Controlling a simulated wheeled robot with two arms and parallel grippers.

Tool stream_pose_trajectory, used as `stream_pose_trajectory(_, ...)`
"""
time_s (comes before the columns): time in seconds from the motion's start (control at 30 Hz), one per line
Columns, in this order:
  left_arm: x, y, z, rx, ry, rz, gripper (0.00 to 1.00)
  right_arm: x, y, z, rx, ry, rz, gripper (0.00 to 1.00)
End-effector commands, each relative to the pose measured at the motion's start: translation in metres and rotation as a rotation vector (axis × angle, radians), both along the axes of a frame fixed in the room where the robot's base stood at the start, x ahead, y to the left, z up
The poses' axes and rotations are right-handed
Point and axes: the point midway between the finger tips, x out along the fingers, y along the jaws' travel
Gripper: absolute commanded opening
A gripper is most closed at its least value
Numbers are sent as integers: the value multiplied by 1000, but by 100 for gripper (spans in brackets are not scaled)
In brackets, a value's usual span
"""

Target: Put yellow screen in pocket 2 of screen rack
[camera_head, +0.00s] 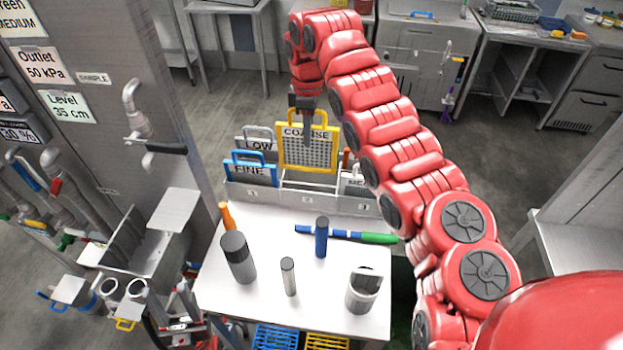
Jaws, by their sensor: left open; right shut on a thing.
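The yellow screen (333,150), marked COARSE, is upright, with its mesh facing me. My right gripper (303,108) is shut on the top handle of this screen. The screen rack (285,203) stands at the far edge of the white table, with numbered pockets along its front. The yellow screen is at the middle pocket, its lower frame edge visible above the rack's front wall; I cannot tell whether it has entered. The blue FINE screen (250,170) and grey LOW screen (258,146) are at the left. A pale screen (354,184) at the right is partly hidden by my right arm. My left gripper is not visible.
On the white table (330,285) stand a grey bottle (238,258), a blue cylinder (321,237), a slim cylinder (289,276) and a lidded canister (362,291). A blue-and-green tool (375,238) lies before the rack. Pipes and a grey cabinet fill the left side.

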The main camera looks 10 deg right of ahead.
Motion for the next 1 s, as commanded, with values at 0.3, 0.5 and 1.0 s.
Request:
stream_pose_trajectory(0.3,0,0,20,0,0,0,50,-1,1,-61,2,3,-1,0)
stream_pose_trajectory(0.5,0,0,28,0,0,0,50,-1,-1,-94,-2,4,-2,0)
stream_pose_trajectory(1.0,0,0,47,0,0,0,50,0,0,-147,-1,-1,-1,0)
